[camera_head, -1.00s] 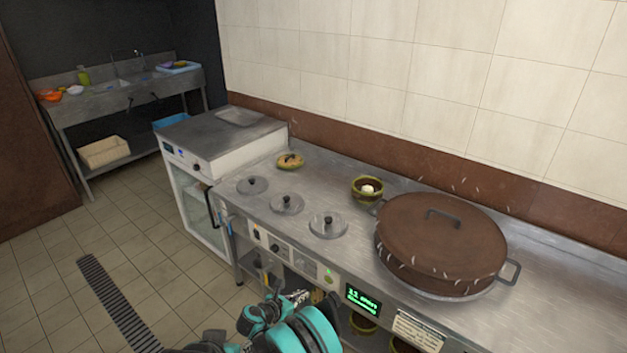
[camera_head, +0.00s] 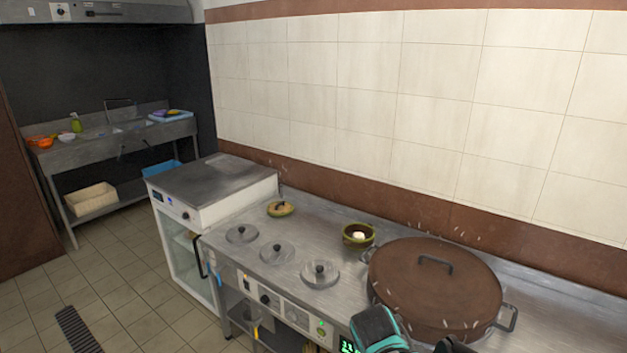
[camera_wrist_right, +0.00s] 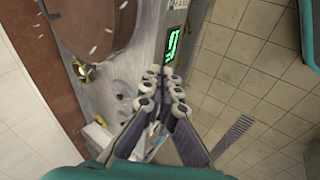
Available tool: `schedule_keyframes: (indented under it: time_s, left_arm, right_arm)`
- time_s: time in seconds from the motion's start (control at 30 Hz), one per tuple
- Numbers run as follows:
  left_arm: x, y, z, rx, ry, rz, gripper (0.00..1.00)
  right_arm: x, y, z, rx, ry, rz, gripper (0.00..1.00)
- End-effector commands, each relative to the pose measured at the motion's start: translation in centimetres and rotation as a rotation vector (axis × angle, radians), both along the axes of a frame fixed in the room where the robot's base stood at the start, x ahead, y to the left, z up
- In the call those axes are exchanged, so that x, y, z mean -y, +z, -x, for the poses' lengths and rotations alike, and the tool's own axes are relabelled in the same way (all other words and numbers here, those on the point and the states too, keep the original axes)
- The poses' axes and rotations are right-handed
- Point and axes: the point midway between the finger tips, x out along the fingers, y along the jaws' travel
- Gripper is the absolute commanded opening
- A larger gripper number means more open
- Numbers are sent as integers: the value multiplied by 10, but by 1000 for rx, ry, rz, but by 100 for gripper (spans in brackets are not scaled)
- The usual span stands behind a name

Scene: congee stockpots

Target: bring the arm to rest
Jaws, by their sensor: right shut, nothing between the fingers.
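My right gripper (camera_wrist_right: 163,84) shows in the right wrist view. Its fingers are together and nothing is between them. It is in the air by the counter's front edge, with the green display (camera_wrist_right: 173,45) behind its fingertips. In the head view a teal and black part of my arm is at the bottom edge, in front of the big lidded pot, and no fingertips show there. My left gripper is in neither view now.
The steel counter (camera_head: 228,221) carries a large brown-lidded pot (camera_head: 435,283), a green bowl (camera_head: 358,236), a small dish (camera_head: 281,209) and several round lids (camera_head: 320,274). A white cabinet (camera_head: 212,193) and a sink (camera_head: 120,134) stand left.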

Motion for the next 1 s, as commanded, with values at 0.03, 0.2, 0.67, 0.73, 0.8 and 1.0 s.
schedule_keyframes:
  time_s: [0.03,0.2,0.67,0.73,0.8,1.0]
  left_arm:
    - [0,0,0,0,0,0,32]
    - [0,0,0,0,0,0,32]
    - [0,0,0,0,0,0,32]
    - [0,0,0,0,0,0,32]
    - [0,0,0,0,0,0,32]
    - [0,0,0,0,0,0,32]
  right_arm:
    - [10,5,22,15,-74,-71,0]
    - [28,10,85,71,-331,-325,0]
    - [34,-5,158,140,-693,-681,0]
    - [34,-5,158,140,-695,-682,0]
    - [34,-5,158,140,-694,-682,0]
    - [34,-5,158,140,-692,-680,0]
